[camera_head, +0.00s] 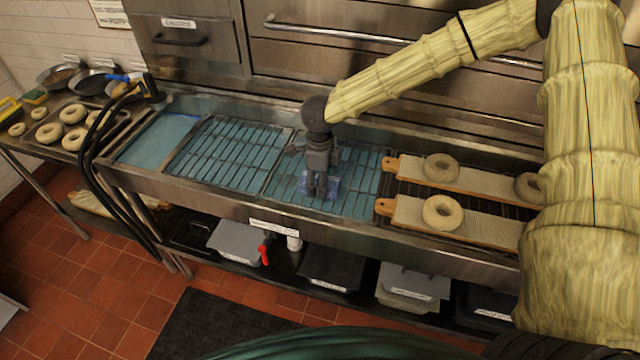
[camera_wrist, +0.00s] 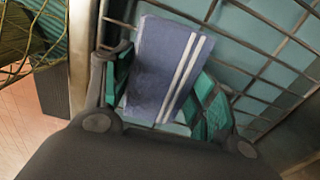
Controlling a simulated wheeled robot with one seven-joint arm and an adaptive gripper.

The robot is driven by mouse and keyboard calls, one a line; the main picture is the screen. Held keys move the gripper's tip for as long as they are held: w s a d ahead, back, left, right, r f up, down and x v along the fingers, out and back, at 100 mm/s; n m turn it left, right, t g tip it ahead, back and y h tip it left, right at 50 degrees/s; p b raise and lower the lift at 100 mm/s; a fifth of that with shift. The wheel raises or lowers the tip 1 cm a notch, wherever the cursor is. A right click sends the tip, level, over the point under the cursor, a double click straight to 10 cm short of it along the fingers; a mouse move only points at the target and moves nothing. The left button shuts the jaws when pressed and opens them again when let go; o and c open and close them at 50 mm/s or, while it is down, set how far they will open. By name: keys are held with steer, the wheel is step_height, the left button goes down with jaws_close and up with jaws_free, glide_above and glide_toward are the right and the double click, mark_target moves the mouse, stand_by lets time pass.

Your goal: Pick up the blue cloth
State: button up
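The blue cloth (camera_wrist: 163,70), with white stripes along its right side, lies flat on the metal grate over the blue-green basin. In the head view a small part of the cloth (camera_head: 331,186) shows around my fingertips. My gripper (camera_head: 321,190) points down at it. In the wrist view my gripper (camera_wrist: 162,95) has its green-padded fingers spread wide, one on each side of the cloth. Whether the pads touch the cloth's edges is not clear. My gripper hides part of the cloth in the head view.
Two long boards with bagels, a near one (camera_head: 475,222) and a far one (camera_head: 470,177), rest on the right of the basin. Black hoses (camera_head: 90,165) arch at the left end. A side table with bagels (camera_head: 73,115) and bowls stands far left. The grate (camera_head: 225,150) left of my gripper is clear.

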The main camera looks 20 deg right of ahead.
steer(key=shift+c, duration=1.2)
steer(key=shift+r+b, duration=0.5)
steer(key=shift+r, duration=0.35)
steer(key=shift+r+b, duration=0.4)
steer(key=shift+r, duration=0.5)
steer(key=s+r+b, duration=0.1)
steer(key=s+b, duration=0.3)
steer(key=s, duration=1.2)
steer(key=shift+a+r, duration=0.25)
steer(key=shift+a, duration=0.2)
